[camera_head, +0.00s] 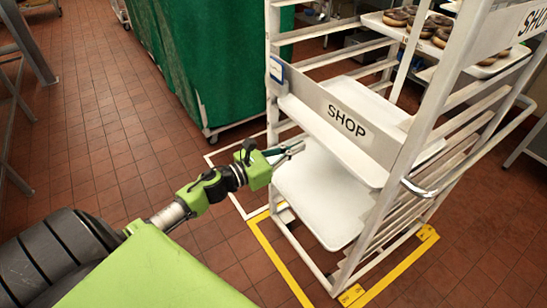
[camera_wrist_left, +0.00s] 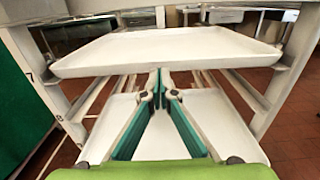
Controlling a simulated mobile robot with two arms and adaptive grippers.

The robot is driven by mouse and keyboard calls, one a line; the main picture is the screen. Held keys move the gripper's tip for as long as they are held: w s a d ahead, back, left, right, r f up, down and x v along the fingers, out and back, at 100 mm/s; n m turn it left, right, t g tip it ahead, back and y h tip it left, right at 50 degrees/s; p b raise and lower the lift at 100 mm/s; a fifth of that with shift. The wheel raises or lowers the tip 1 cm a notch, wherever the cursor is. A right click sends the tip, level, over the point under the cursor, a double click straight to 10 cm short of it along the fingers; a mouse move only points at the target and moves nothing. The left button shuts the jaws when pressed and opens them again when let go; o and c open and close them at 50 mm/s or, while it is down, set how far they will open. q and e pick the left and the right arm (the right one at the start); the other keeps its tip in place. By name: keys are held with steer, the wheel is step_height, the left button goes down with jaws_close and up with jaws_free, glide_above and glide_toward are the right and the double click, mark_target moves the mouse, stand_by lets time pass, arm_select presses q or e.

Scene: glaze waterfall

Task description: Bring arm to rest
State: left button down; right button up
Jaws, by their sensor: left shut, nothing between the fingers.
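My left arm, green and black, reaches in from the left in the head view. Its gripper (camera_head: 291,150) is shut and empty at the left side of the white rack, near the trays' edges. The same gripper (camera_wrist_left: 160,76) shows in the left wrist view, fingers together over a lower white tray (camera_wrist_left: 205,115), with an upper white tray (camera_wrist_left: 165,50) just ahead and above. In the head view the lower tray (camera_head: 320,200) and the upper tray (camera_head: 345,150) are bare. I cannot tell whether the fingers touch a tray. My right gripper is not in view.
The white rack (camera_head: 440,105) bears a SHOP sign (camera_head: 347,121) and stands within yellow floor tape (camera_head: 275,258). Ringed doughnuts (camera_head: 397,18) lie on a high tray. A green covered cart (camera_head: 205,60) stands behind. Tiled floor (camera_head: 95,120) at the left is open.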

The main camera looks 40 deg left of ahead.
arm_select(q)
steer(key=v, duration=0.7)
steer(key=s+a+f+n+g+y, duration=0.1)
steer(key=a+f+n+y, duration=0.2)
steer(key=f+n, duration=0.45)
steer(key=s+a+f+n+g+y, duration=0.1)
steer(key=s+a+f+n+y, duration=0.3)
steer(key=f, duration=0.7)
steer(key=s+d+f+n+g, duration=0.1)
steer(key=s+f+n+g, duration=0.15)
steer(key=f+n, duration=0.4)
steer(key=s+d+f+n+g, duration=0.1)
steer(key=s+f+n, duration=0.3)
steer(key=f, duration=0.6)
steer(key=s+d+f+n+g, duration=0.2)
steer(key=s+f+n, duration=0.2)
steer(key=s+f, duration=0.3)
steer(key=s+d+f+n+g, duration=0.3)
steer(key=s+f+n, duration=0.1)
steer(key=s+f, duration=0.25)
steer(key=s+d+f+n+g, duration=0.2)
steer(key=s+d+f+n, duration=0.2)
steer(key=s, duration=0.5)
steer(key=s+d+f+n+g, duration=0.3)
steer(key=s+d+f+n, duration=0.1)
steer(key=s, duration=0.6)
steer(key=shift+d, duration=0.6)
